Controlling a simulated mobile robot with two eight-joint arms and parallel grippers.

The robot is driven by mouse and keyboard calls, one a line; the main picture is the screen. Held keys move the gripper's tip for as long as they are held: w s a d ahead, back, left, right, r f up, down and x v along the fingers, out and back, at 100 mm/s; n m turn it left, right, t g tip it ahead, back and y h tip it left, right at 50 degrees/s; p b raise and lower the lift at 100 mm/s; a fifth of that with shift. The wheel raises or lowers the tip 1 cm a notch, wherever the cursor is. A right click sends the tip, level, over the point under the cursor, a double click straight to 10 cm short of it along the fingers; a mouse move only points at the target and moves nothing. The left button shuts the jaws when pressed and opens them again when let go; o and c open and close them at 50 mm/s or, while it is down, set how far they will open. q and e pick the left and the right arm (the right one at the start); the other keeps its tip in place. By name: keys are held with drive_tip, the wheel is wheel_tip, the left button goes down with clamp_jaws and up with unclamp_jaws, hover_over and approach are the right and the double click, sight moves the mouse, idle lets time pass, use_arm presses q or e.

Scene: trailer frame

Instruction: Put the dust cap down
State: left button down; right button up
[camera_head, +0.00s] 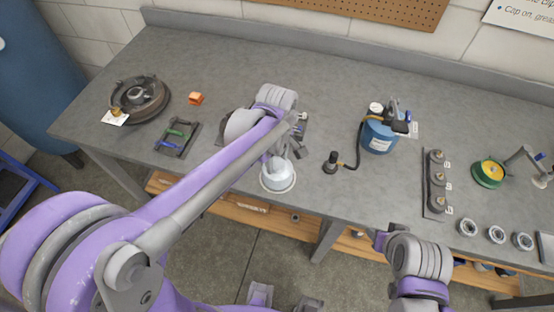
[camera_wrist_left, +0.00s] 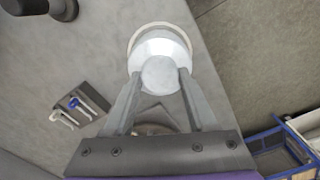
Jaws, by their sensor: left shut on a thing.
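The dust cap (camera_head: 278,180) is a pale silver, round cap with a wide rim, at the front edge of the bench in the head view. My left gripper (camera_head: 279,156) is above it and shut on it. In the left wrist view the two fingers (camera_wrist_left: 158,78) pinch the cap's round knob, and the cap (camera_wrist_left: 160,48) lies just beyond their tips, near the bench edge. I cannot tell whether its rim touches the bench (camera_head: 225,65). My right gripper (camera_head: 381,240) is low in front of the bench, small and partly hidden by its wrist.
A hub drum (camera_head: 136,98), a tool rack (camera_head: 177,137) and an orange block (camera_head: 196,98) are on the left. A blue can (camera_head: 378,136) with a hose, a tray of bearings (camera_head: 436,183) and several rings (camera_head: 496,234) are on the right.

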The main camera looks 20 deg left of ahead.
sight(277, 163)
use_arm(q)
drive_tip(key=shift+f, duration=0.2)
drive_tip(key=shift+c, duration=1)
unclamp_jaws()
drive_tip(key=shift+r, duration=0.1)
wheel_tip(277, 163, up, 12)
drive_tip(key=s+a+f+m+t, duration=0.2)
drive_tip(key=s+a+f+m, duration=0.1)
drive_tip(key=s+f+m, duration=0.2)
drive_tip(key=s+a+f+m+t, duration=0.3)
drive_tip(key=s+f+m, duration=0.2)
drive_tip(key=s+m, duration=0.2)
drive_tip(key=shift+s+a+t+p, duration=0.2)
drive_tip(key=shift+s+t+p, duration=0.1)
drive_tip(key=shift+s, duration=0.5)
